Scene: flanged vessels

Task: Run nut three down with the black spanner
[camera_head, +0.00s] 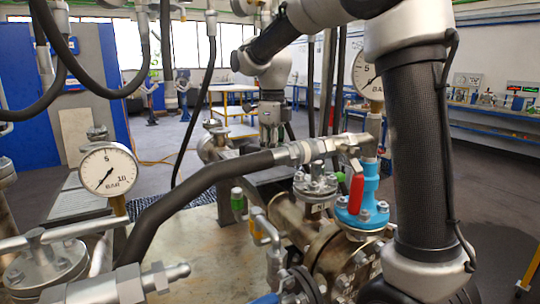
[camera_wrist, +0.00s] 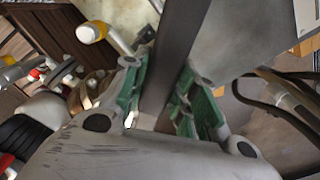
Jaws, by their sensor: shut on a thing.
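My gripper (camera_wrist: 160,95) has green-sided fingers and is shut on a long, flat, dark bar, which looks like the handle of the black spanner (camera_wrist: 180,40). The bar runs up out of the wrist view, so its jaw end is hidden. In the head view my gripper (camera_head: 270,120) points down behind the hoses, and its fingertips and the spanner cannot be made out there. Bolted flanges with several nuts show on the steel vessel (camera_head: 316,184) and on the blue flange (camera_head: 364,213). I cannot tell which nut is three, and no nut is seen engaged by the spanner.
A thick black hose (camera_head: 190,190) crosses the front to a fitting beside a red-handled valve (camera_head: 356,192). A pressure gauge (camera_head: 108,170) stands at left. A yellow-handled valve (camera_head: 262,225) and a green-capped part (camera_head: 238,200) rise near the vessel. Open floor lies behind.

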